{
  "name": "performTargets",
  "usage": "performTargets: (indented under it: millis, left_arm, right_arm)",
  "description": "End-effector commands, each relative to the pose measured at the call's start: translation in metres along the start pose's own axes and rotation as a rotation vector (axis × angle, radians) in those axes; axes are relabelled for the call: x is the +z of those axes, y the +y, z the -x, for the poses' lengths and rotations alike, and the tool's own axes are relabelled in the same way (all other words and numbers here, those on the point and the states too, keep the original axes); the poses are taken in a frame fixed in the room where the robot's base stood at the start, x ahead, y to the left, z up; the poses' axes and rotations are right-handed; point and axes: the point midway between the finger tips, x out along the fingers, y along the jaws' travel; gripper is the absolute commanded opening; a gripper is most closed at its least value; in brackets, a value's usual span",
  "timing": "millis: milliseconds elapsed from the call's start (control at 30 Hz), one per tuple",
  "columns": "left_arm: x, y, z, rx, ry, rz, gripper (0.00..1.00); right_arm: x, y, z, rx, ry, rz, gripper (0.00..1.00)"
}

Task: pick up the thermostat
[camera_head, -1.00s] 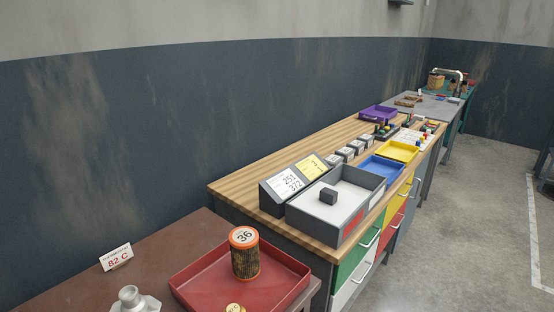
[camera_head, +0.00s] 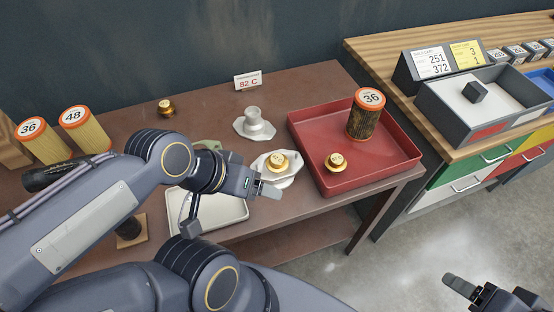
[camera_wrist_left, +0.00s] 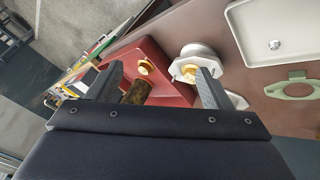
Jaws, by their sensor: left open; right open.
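Three brass thermostats show in the head view. One thermostat (camera_head: 278,162) sits on a pale metal housing (camera_head: 291,180), one (camera_head: 337,161) lies in the red tray, and one (camera_head: 166,107) stands at the back of the brown table. My left gripper (camera_head: 229,209) is open and empty above the table front, left of and nearer than the housing. In the left wrist view its open fingers (camera_wrist_left: 160,78) straddle the view of the red tray; the right finger overlaps the housing near its thermostat (camera_wrist_left: 190,72). My right gripper (camera_head: 462,288) is open at lower right, over the floor.
The red tray (camera_head: 304,148) holds a dark filter (camera_head: 366,117) marked 36. A second pale housing (camera_head: 254,124) stands behind, below an "82 C" sign (camera_head: 248,81). Orange-capped filters (camera_head: 85,130) stand left. A pale tray (camera_head: 232,214) lies under my left gripper.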

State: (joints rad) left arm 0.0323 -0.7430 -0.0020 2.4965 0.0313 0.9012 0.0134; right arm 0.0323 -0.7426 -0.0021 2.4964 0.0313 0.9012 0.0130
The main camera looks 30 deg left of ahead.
Motion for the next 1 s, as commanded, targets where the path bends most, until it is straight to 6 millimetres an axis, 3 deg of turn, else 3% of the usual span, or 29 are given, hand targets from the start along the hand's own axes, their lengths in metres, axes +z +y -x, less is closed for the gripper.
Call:
performTargets:
  millis: [233,333,467,800,1000]
  left_arm:
    - [0.0,0.0,0.0,0.0,0.0,0.0,0.73]
    - [-0.001,-0.001,-0.001,-0.002,-0.005,0.004,0.62]
    - [-0.013,-0.007,-0.008,-0.032,-0.061,0.055,0.62]
    - [-0.095,-0.039,-0.071,-0.359,-0.234,0.351,0.62]
    - [-0.124,-0.044,-0.1,-0.51,-0.221,0.449,0.62]
  right_arm:
    - [0.0,0.0,0.0,0.0,0.0,0.0,0.65]
    - [0.001,0.0,-0.001,0.0,0.0,0.0,0.65]
    - [0.004,0.004,-0.008,0.0,0.0,0.0,0.65]
    - [0.019,0.017,-0.037,0.0,0.0,0.0,0.65]
    - [0.022,0.02,-0.044,0.0,0.0,0.0,0.65]
